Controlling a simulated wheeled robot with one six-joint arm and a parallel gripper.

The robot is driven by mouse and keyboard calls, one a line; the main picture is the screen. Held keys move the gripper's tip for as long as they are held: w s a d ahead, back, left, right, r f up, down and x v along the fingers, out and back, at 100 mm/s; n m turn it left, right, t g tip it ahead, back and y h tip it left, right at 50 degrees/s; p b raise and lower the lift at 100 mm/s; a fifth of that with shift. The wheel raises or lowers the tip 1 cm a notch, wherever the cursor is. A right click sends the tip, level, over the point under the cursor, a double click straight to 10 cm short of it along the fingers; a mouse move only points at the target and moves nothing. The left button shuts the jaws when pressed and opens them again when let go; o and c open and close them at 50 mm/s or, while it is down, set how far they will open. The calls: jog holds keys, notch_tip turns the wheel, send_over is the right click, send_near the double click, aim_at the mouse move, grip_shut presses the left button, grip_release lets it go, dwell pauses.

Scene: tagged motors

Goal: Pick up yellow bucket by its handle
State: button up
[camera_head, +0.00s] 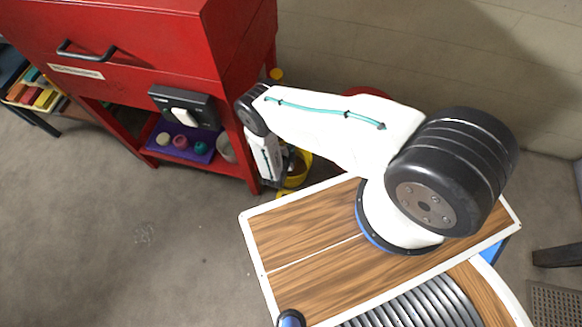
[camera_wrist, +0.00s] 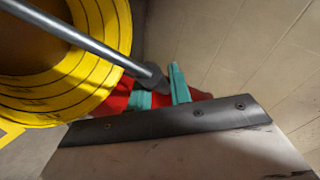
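The yellow bucket (camera_wrist: 85,75) fills the upper left of the wrist view, with dark rings on its side. Its grey bar handle (camera_wrist: 85,42) runs diagonally from the upper left to a dark end near the fingers. My gripper (camera_wrist: 160,92) has two teal fingers that stand apart. The handle's dark end crosses in front of the left finger and reaches the right one; I cannot tell whether it touches either. In the head view the bucket (camera_head: 297,172) is on the floor beside the red cabinet, largely hidden by my arm and gripper (camera_head: 274,183).
The red cabinet (camera_head: 130,40) stands close left of the bucket. Its lower shelf holds a purple tray (camera_head: 165,150) with small objects. A wall (camera_head: 400,50) is behind. A red thing (camera_wrist: 115,100) shows behind my fingers. The floor (camera_head: 130,230) at left is clear.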

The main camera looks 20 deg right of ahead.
grip_shut()
jog(key=shift+r, duration=0.1)
jog(key=shift+r, duration=1.55)
jog(key=shift+s+a+r, duration=0.1)
jog(key=shift+r, duration=0.1)
jog(key=s+a+r, duration=0.2)
jog(key=s, duration=0.5)
jog(key=s+a+r, duration=0.2)
jog(key=s+a, duration=0.1)
jog(key=s, duration=0.4)
jog(key=shift+s+a+r, duration=0.2)
jog(key=shift+s+a, duration=0.05)
jog(key=shift+s, duration=0.15)
